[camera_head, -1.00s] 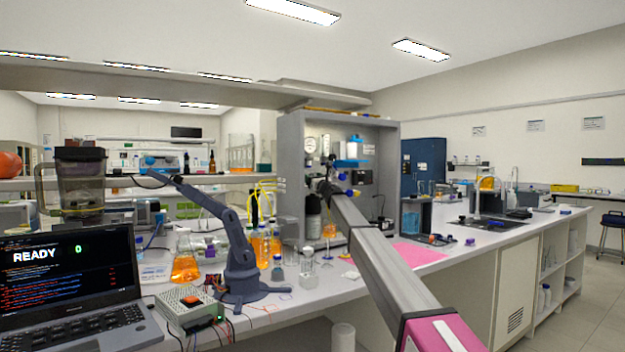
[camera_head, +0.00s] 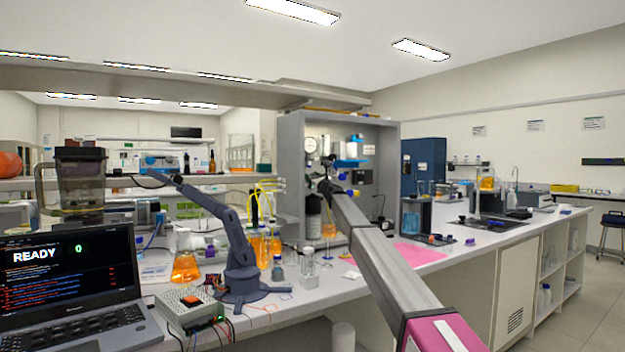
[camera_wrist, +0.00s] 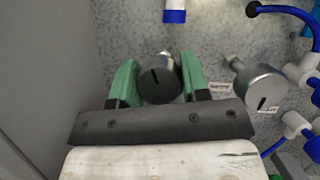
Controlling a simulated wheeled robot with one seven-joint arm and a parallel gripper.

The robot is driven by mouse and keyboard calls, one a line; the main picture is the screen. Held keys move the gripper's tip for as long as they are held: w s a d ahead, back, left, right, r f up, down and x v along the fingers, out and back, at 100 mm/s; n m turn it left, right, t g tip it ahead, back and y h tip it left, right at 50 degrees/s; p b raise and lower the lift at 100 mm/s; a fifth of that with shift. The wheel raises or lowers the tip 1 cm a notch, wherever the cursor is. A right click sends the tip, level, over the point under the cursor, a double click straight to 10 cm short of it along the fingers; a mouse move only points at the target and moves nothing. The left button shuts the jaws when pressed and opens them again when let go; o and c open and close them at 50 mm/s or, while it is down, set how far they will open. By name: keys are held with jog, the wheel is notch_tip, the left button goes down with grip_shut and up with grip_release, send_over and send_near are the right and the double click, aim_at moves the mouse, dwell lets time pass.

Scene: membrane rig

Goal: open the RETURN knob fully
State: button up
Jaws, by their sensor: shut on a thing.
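The slot runs nearly upright in the picture, tilted slightly. A second similar knob (camera_wrist: 257,86) stands apart to the right, near a small label that is too blurred to read, so I cannot tell by name which knob is RETURN. In the head view my gripper (camera_head: 326,186) is at the grey rig cabinet (camera_head: 291,180), and my arm hides the knobs.
Blue and white fittings with tubing (camera_wrist: 298,124) lie close to the right of the second knob. A plain grey wall (camera_wrist: 45,70) stands to the left of my gripper. A blue-tipped fitting (camera_wrist: 175,14) is above the held knob.

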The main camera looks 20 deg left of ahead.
jog(key=n+g, duration=0.1)
jog(key=n, duration=0.2)
jog(key=n+g+y, duration=0.1)
jog(key=n+g, duration=0.1)
jog(key=n, duration=0.1)
jog(key=n+g, duration=0.2)
jog(key=n, duration=0.3)
jog(key=n+g, duration=0.1)
jog(key=n, duration=0.3)
jog(key=shift+g+h, duration=0.3)
jog(key=shift+g, duration=0.1)
jog(key=n, duration=0.2)
jog(key=n+h, duration=0.1)
jog(key=n, duration=0.1)
jog(key=shift+n+g+h, duration=0.3)
jog(key=shift+g, duration=0.1)
jog(key=n+h, duration=0.1)
jog(key=n, duration=0.2)
jog(key=shift+f+n+h, duration=0.1)
jog(key=shift+n+h, duration=0.3)
jog(key=n+h, duration=0.1)
jog(key=n, duration=0.1)
jog(key=shift+s+n, duration=0.1)
jog(key=shift+n, duration=0.3)
jog(key=n+t+h, duration=0.1)
jog(key=n+h, duration=0.1)
jog(key=shift+n, duration=0.3)
jog(key=shift+f+n+t+h, duration=0.1)
jog(key=shift+n+t+h, duration=0.55)
jog(key=shift+n, duration=0.65)
